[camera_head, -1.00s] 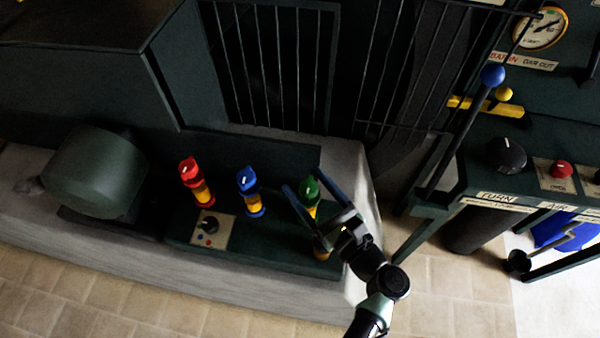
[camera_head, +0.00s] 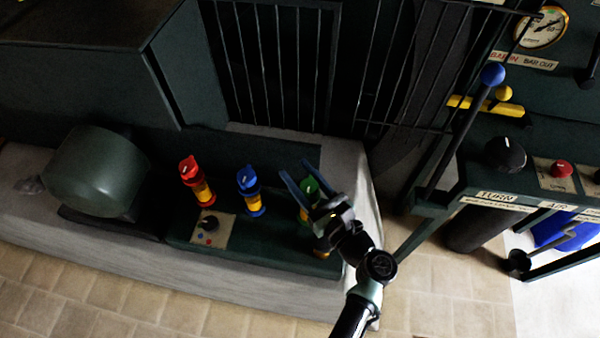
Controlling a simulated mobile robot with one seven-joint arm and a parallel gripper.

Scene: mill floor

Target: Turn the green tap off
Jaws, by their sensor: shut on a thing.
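The green tap (camera_head: 310,186) has a green top with a pale mark and stands at the right end of a row of three taps on a dark green plinth. My gripper (camera_head: 302,174) is around the green top, one finger on each side, and is shut on it. The palm of the gripper hides most of the yellow body below. A blue tap (camera_head: 248,180) and a red tap (camera_head: 189,168) stand to the left, each with a yellow band.
A small panel with a black knob (camera_head: 209,223) lies in front of the blue and red taps. A barred guard (camera_head: 280,65) stands behind. At the right is a console with a blue-knobbed lever (camera_head: 492,75), a black dial (camera_head: 505,154) and a red button (camera_head: 561,169).

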